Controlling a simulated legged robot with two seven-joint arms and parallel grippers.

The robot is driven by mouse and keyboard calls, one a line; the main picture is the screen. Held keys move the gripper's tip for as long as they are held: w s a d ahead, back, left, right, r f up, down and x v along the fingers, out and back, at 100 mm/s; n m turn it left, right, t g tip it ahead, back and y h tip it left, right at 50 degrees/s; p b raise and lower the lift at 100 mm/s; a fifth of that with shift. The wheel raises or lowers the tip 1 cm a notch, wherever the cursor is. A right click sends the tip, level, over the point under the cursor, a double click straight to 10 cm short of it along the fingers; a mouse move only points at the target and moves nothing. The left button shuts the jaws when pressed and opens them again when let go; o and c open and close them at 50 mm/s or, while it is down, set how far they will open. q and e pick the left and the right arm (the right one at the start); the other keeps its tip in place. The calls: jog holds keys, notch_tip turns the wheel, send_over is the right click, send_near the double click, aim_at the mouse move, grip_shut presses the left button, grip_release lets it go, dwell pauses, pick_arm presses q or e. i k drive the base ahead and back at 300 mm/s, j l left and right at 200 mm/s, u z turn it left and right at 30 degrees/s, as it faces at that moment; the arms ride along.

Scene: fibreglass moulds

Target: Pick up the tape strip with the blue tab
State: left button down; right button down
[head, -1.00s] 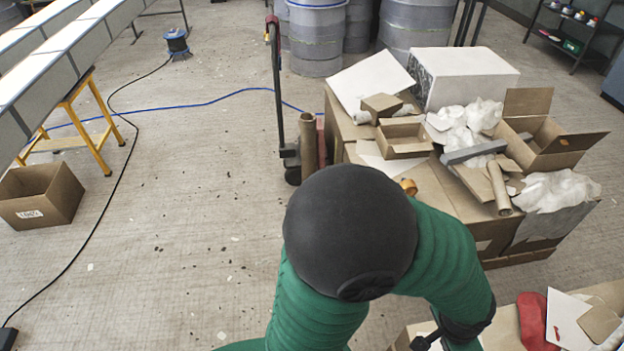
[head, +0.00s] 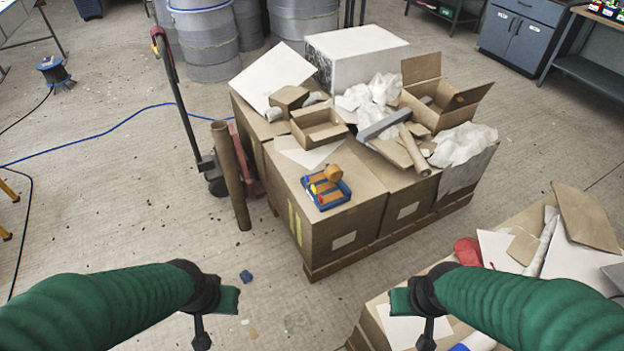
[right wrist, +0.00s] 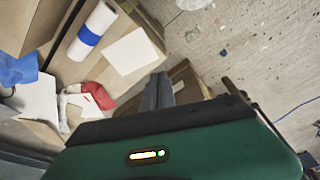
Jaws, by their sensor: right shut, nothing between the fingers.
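I cannot make out for certain a tape strip with a blue tab. A small blue tray (head: 326,187) with orange, yellow and red pieces lies on the near top of the cardboard boxes, and single strips in it are too small to tell apart. An orange roll (head: 333,172) sits at its back edge. My left gripper (head: 201,335) is low at the left, well short of the tray, its fingers unclear. My right gripper (head: 427,335) is low at the right, above the near boxes. In the right wrist view its dark fingers (right wrist: 158,92) are together and empty.
The box stack (head: 345,225) also carries open cartons, a cardboard tube and white wadding. A tall brown tube (head: 230,175) stands at its left.

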aim_at(311, 179)
jog(key=i+j+z, duration=0.15)
jog(key=z, duration=0.25)
jog(key=i+j+z, duration=0.15)
jog(key=z, duration=0.25)
jog(key=i+j+z, duration=0.1)
jog(key=j, duration=0.25)
jog(key=i+j, duration=0.2)
jog(key=j, duration=0.15)
jog(key=i+j+z, duration=0.15)
jog(key=j, duration=0.2)
jog(key=i+j+z, duration=0.1)
jog(key=j, duration=0.25)
jog(key=i+j, duration=0.2)
jog(key=j, duration=0.2)
jog(key=i+j+z, duration=0.15)
jog(key=j, duration=0.25)
jog(key=i+j, duration=0.1)
jog(key=j, duration=0.25)
jog(key=i+j, duration=0.1)
jog(key=j, duration=0.6)
jog(key=i, duration=0.05)
